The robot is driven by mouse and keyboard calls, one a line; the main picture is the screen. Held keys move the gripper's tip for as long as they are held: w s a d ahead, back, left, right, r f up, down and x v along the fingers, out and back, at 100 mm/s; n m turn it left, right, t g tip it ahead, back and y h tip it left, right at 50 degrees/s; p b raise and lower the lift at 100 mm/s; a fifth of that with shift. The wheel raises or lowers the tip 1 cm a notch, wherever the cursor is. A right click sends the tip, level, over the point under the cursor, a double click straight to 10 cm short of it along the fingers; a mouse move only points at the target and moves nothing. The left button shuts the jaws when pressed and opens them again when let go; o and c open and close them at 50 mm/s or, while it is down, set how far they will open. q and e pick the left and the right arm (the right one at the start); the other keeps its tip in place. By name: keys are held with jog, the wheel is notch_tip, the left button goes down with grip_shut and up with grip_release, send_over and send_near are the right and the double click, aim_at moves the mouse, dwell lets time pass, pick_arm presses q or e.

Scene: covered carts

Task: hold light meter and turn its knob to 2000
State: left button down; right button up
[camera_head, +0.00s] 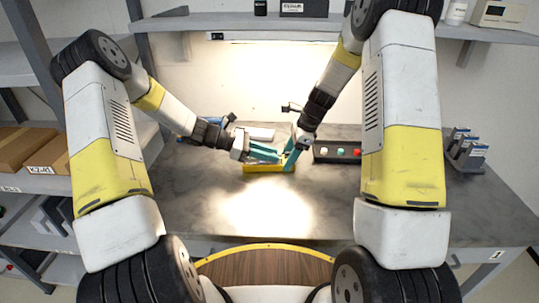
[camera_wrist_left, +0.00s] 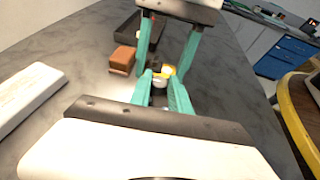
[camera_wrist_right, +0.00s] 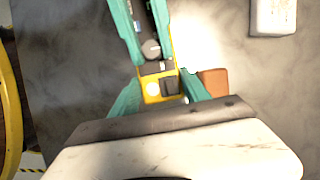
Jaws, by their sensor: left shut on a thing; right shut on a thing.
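The light meter (camera_wrist_right: 150,98) is a yellow-edged device with a dark face and a round grey knob (camera_wrist_right: 151,49). In the head view it shows as a yellow strip (camera_head: 268,169) low over the table. My left gripper (camera_head: 278,156) reaches in from the left, its teal fingers shut along the meter on either side of the knob. I cannot tell whether they touch the knob itself. My right gripper (camera_head: 290,163) comes from above right, its fingers shut across the meter's yellow end. The knob also shows between the left fingers in the left wrist view (camera_wrist_left: 160,83). Its setting is too small to read.
A dark button box (camera_head: 337,151) stands right of the grippers. A brown block (camera_wrist_left: 122,60) and a white box (camera_wrist_left: 30,95) lie nearby. A rack of devices (camera_head: 465,150) stands at the far right. The front of the table (camera_head: 240,215) is clear.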

pick_arm(q)
jog(key=shift+w+m+g+y, duration=0.15)
jog(key=shift+m+g, duration=0.7)
jog(key=shift+g, duration=0.2)
jog(key=shift+w+m+g+y, duration=0.1)
jog(key=shift+m+g+y, duration=0.05)
jog(key=shift+m+g, duration=0.8)
pick_arm(e)
jog(key=shift+s, duration=0.1)
pick_arm(q)
jog(key=c, duration=1.2)
grip_release()
jog(key=shift+g, duration=0.4)
jog(key=v, duration=1.2)
jog(key=shift+s, duration=0.1)
pick_arm(e)
jog(key=o, duration=1.7)
